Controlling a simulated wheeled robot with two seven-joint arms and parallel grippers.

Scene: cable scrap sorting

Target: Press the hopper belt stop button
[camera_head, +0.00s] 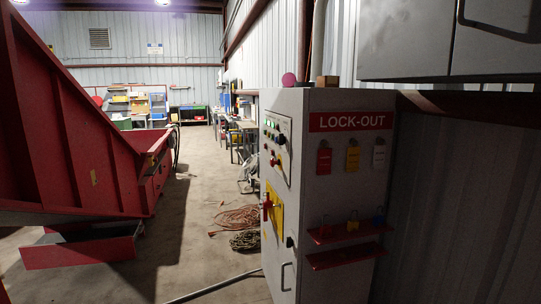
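A grey control cabinet (350,200) stands right of centre, with its control panel facing left and seen at a steep slant. Green lights or buttons (268,123) sit near the panel's top, with a dark knob (281,139) and a small red button (273,161) below. Lower down is a red rotary handle (267,205) on a yellow plate (275,211). The labels are too small to read, so I cannot tell which control is the hopper belt stop button. Neither of my grippers is in view.
A large red hopper machine (80,130) fills the left. Open concrete floor (190,215) runs between it and the cabinet, with orange cable (238,217) and darker coils beside the cabinet. Lock-out tags (352,155) and red shelves (348,230) are on the cabinet's near side.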

